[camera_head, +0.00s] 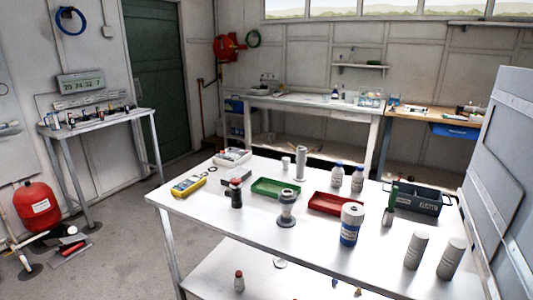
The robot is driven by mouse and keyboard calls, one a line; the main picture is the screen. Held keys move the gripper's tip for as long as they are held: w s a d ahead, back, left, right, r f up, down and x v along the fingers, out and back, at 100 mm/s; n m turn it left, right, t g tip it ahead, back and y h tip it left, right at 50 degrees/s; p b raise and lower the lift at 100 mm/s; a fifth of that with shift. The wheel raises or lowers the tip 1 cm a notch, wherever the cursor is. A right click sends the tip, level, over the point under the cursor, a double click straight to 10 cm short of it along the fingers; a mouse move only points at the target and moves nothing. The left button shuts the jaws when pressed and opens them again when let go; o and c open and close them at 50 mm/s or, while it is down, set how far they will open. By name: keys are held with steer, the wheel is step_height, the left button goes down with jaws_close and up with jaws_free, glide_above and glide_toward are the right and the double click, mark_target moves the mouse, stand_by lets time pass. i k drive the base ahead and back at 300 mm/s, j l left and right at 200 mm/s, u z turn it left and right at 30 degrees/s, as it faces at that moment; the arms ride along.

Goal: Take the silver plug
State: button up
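No object can be made out for certain as the silver plug. A grey, flanged metal-looking piece (286,208) stands upright near the front middle of the white table (215,215). A slim grey cylinder (300,162) stands farther back. A small round silvery piece (280,263) lies on the lower shelf (225,272). Two thick grey cylinders (415,250) stand at the table's right front. My gripper is not in view, and nothing is seen being held.
A grey panel (500,170) stands at right.

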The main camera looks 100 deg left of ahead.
mark_target(285, 161)
steer(key=u, duration=2.65)
steer(key=i+j+u, duration=0.25)
steer(key=j+u, duration=0.25)
steer(key=i+j+u, duration=0.65)
steer(key=u, duration=0.2)
steer(key=i+j+u, duration=0.2)
steer(key=u, duration=0.2)
steer(key=i+j+u, duration=0.1)
steer(key=i+u, duration=0.3)
steer(key=i+j+z, duration=0.25)
steer(key=i, duration=0.4)
steer(key=i+l+z, duration=0.15)
steer(key=i+z, duration=0.15)
steer(key=z, duration=0.15)
steer(key=i+l+z, duration=0.1)
steer(key=i+z, duration=0.5)
steer(key=z, duration=0.25)
steer(key=i+j+z, duration=0.15)
steer(key=i+z, duration=0.25)
steer(key=k, duration=0.1)
